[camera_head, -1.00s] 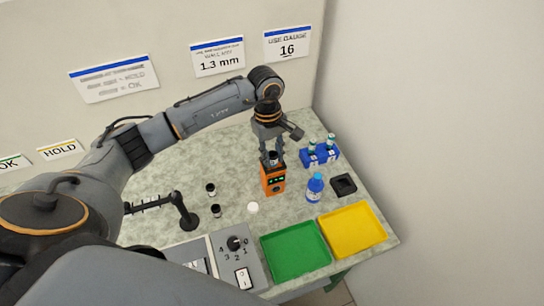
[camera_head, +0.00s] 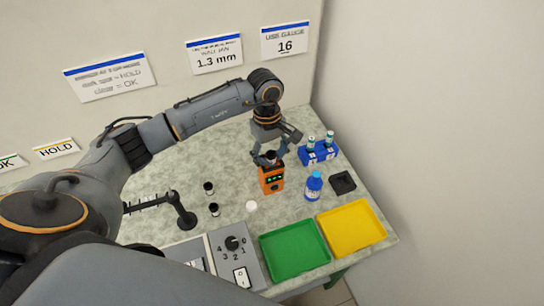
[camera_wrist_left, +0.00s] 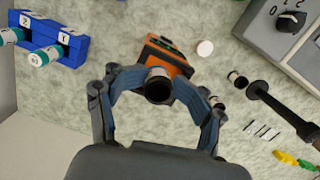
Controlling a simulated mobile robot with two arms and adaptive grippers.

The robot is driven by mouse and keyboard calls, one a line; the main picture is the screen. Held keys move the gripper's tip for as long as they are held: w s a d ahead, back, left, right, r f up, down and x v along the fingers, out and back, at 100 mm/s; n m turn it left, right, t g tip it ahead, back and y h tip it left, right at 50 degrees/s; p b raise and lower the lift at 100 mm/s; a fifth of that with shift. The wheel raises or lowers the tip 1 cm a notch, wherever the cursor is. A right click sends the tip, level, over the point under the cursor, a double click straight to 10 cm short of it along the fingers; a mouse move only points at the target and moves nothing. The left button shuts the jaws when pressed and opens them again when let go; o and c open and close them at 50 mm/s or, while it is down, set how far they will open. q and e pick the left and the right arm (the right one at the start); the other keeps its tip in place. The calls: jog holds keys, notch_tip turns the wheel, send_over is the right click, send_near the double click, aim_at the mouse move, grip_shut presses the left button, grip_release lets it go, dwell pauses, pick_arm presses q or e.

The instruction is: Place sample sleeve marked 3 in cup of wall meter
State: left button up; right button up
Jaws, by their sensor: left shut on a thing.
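The wall meter (camera_head: 271,180) is a small orange box with a green display on the table; it also shows in the wrist view (camera_wrist_left: 177,62). My left gripper (camera_head: 270,161) is over the top of the meter, pointing down. In the wrist view its fingers (camera_wrist_left: 160,80) flank a dark sleeve with a pale band (camera_wrist_left: 158,86) and are shut on it. The sleeve stands upright at the meter's top. Its mark is not readable, and the cup is hidden, so I cannot tell how deep it sits. My right gripper is not in view.
Two dark sleeves (camera_head: 208,188) (camera_head: 214,209) stand left of the meter. A white disc (camera_head: 251,206), blue bottle (camera_head: 313,187), blue rack (camera_head: 319,153) and black block (camera_head: 342,182) are near. Green (camera_head: 293,253) and yellow (camera_head: 351,228) trays lie in front, beside a dial panel (camera_head: 236,256).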

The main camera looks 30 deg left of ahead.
pick_arm(q)
jog(key=shift+s+a, duration=0.1)
jog(key=shift+r+p, duration=0.9)
jog(key=shift+p, duration=0.35)
jog(key=shift+w+a+r+b, duration=0.3)
jog(key=shift+r+b, duration=0.2)
jog(key=shift+b, duration=0.55)
notch_tip(320, 180, up, 10)
jog(key=b, duration=0.3)
jog(key=shift+w+a+r, duration=0.2)
jog(key=shift+w+a, duration=0.05)
jog(key=shift+a, duration=0.1)
jog(key=shift+s+f, duration=0.1)
